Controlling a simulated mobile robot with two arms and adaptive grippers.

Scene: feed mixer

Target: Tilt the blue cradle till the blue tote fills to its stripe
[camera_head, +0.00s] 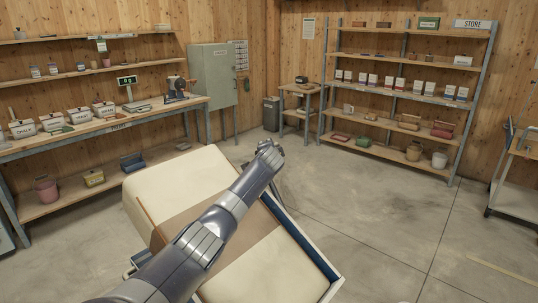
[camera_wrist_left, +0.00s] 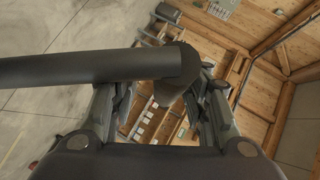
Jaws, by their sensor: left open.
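A large cream sack (camera_head: 172,178) with a brown band lies in the blue cradle (camera_head: 307,240), whose blue and white rim shows along its right side. My left arm crosses over the sack, and my left gripper (camera_head: 268,152) is past its far edge. In the left wrist view the gripper (camera_wrist_left: 168,92) is open, with the end of a dark round bar (camera_wrist_left: 90,67) across the space between its fingers. I cannot tell whether they touch. I cannot make out a striped blue tote; the floor behind the cradle is partly hidden. My right gripper is out of view.
A workbench (camera_head: 100,126) with labelled bins and a scale (camera_head: 132,98) runs along the left wall; a small blue bin (camera_head: 133,162) is on its lower shelf. A store rack (camera_head: 400,95) stands at the back. A trolley (camera_head: 512,205) is at right. The floor (camera_head: 400,225) between is clear.

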